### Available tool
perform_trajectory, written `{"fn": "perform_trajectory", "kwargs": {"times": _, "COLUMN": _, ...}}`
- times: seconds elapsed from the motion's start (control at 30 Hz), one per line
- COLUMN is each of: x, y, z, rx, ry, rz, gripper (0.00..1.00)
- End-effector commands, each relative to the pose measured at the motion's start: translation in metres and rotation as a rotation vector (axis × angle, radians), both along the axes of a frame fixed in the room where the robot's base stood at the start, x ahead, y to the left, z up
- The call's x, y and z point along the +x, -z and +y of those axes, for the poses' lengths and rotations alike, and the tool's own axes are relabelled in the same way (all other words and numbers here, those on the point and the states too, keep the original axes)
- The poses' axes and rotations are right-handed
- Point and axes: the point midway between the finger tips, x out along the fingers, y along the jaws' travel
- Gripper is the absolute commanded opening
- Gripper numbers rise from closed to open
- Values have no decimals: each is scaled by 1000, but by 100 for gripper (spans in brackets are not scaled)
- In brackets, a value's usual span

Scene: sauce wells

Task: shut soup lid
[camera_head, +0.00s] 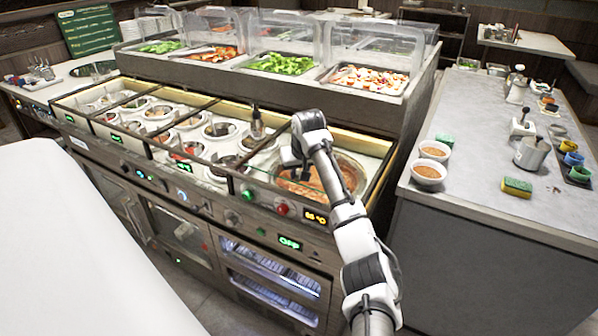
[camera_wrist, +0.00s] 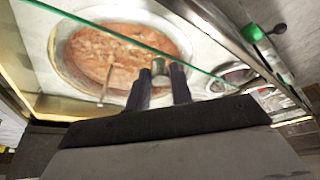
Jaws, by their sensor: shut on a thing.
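The soup (camera_head: 345,172) fills a large round well at the right end of the counter; in the wrist view the orange-brown soup (camera_wrist: 112,50) lies beyond my fingers. A clear glass pane, which looks like the soup lid, shows by its green edge (camera_wrist: 215,71) crossing the wrist view. Its tilt and how far it covers the well are hard to tell. My gripper (camera_head: 296,166) is over the left part of the soup well. In the wrist view my gripper (camera_wrist: 161,78) is shut on a small metal knob (camera_wrist: 160,66) at the glass edge.
Smaller sauce wells (camera_head: 220,130) line the counter to the left, with a dark bottle (camera_head: 257,124) among them. Clear-covered food trays (camera_head: 283,64) stand behind.

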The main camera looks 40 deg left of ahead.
Motion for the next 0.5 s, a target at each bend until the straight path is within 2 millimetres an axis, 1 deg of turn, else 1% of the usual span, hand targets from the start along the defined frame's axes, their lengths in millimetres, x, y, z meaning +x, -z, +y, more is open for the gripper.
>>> {"fn": "perform_trajectory", "kwargs": {"times": 0.13, "x": 0, "y": -1, "z": 0, "rx": 1, "ry": 0, "rz": -1, "gripper": 0}}
{"fn": "perform_trajectory", "kwargs": {"times": 0.17, "x": 0, "y": -1, "z": 0, "rx": 1, "ry": -1, "rz": -1, "gripper": 23}}
{"fn": "perform_trajectory", "kwargs": {"times": 0.3, "x": 0, "y": -1, "z": 0, "rx": 1, "ry": 0, "rz": -1, "gripper": 42}}
{"fn": "perform_trajectory", "kwargs": {"times": 0.33, "x": 0, "y": -1, "z": 0, "rx": 1, "ry": 0, "rz": -1, "gripper": 44}}
{"fn": "perform_trajectory", "kwargs": {"times": 0.5, "x": 0, "y": 0, "z": 0, "rx": 1, "ry": 0, "rz": -1, "gripper": 44}}
